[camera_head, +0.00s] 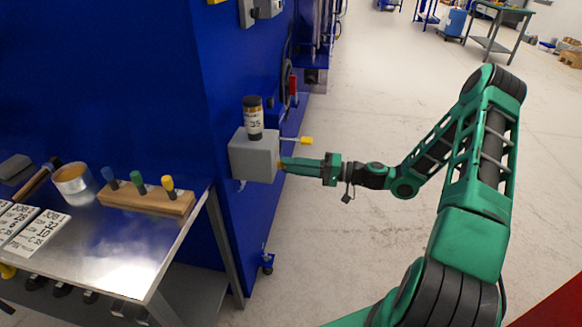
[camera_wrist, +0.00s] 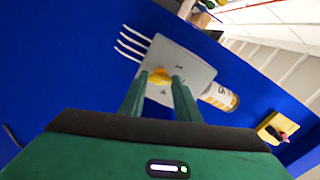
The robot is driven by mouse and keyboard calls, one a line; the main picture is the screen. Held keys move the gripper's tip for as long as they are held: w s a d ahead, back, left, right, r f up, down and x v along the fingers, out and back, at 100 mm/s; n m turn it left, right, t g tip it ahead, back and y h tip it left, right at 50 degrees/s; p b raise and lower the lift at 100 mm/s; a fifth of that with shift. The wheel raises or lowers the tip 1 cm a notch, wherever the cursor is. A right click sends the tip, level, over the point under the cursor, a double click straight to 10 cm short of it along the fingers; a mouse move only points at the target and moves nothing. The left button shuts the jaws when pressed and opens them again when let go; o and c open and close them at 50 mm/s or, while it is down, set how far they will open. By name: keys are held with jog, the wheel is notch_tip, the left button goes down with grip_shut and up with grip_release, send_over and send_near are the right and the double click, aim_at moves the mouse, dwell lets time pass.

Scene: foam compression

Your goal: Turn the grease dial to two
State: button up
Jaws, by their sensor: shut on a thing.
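The grease unit is a grey box (camera_head: 254,156) on the side of the blue machine, with a dark-capped bottle labelled 35 (camera_head: 254,118) on top. My gripper (camera_head: 283,164) reaches the box's right face from the right. In the wrist view the box face (camera_wrist: 193,62) carries printed numerals; a 1 and a 4 can be made out. The yellow-orange dial (camera_wrist: 160,76) sits between my fingertips (camera_wrist: 160,83), which are shut on it. The fingers hide part of the dial and face, so I cannot tell its exact setting.
A yellow-tipped lever (camera_head: 305,141) sticks out just above my gripper. The floor right of the machine is open.

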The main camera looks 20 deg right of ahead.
jog(key=shift+w+d+f, duration=0.1)
jog(key=shift+w+d, duration=0.05)
jog(key=shift+d, duration=0.05)
jog(key=o, duration=1)
jog(key=shift+o, duration=0.2)
jog(key=shift+a, duration=0.1)
jog(key=v, duration=1)
jog(key=shift+s+d, duration=0.2)
jog(key=shift+d, duration=0.15)
